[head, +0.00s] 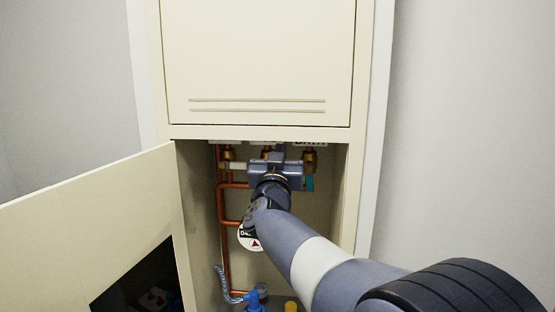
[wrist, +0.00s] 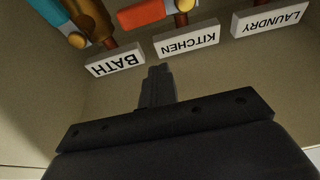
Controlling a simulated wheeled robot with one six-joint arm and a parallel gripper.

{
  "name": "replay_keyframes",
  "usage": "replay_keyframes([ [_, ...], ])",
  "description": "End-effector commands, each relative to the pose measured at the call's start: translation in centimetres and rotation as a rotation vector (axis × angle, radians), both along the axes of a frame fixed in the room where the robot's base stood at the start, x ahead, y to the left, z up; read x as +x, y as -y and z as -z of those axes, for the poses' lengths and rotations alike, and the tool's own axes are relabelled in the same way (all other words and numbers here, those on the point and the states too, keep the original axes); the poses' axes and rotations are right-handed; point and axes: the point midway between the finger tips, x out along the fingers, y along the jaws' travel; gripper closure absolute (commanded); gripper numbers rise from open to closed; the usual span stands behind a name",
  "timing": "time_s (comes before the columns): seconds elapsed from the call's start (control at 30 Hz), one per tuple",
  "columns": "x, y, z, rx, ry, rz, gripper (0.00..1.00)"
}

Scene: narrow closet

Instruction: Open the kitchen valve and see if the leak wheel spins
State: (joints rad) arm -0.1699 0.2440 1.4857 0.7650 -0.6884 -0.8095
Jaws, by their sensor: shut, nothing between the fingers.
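The kitchen valve's orange-red handle (wrist: 143,13) lies roughly crosswise in the wrist view, above the upside-down KITCHEN label (wrist: 187,40). In the head view my gripper hides this handle. My gripper (wrist: 158,72) is shut and empty; its fingertips point toward the KITCHEN label with a visible gap. It also shows in the head view (head: 276,152), in the upper part of the cabinet opening. A round white disc (head: 256,243) with a red mark, possibly the leak wheel, is partly hidden behind my arm; I cannot tell whether it spins.
The bath valve's teal handle (head: 309,184) is close right of my gripper; the white laundry handle (head: 238,166) is close left. Copper pipes (head: 222,205) run down the left. The cabinet door (head: 100,205) stands open at left. Blue fittings (head: 256,300) sit below.

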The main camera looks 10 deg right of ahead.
Motion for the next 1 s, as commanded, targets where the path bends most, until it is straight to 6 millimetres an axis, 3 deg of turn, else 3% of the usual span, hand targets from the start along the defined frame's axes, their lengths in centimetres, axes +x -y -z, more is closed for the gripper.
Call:
replay_keyframes([
  [0.1,2.1,0.7,-1.0,-0.002,-0.002,0.002,1.00],
  [0.2,1.8,0.6,1.3,-0.001,-0.006,0.000,1.00],
  [0.4,1.8,0.5,3.1,-0.002,-0.002,0.000,1.00],
  [1.0,1.7,1.1,3.6,0.022,0.008,-0.001,1.00],
])
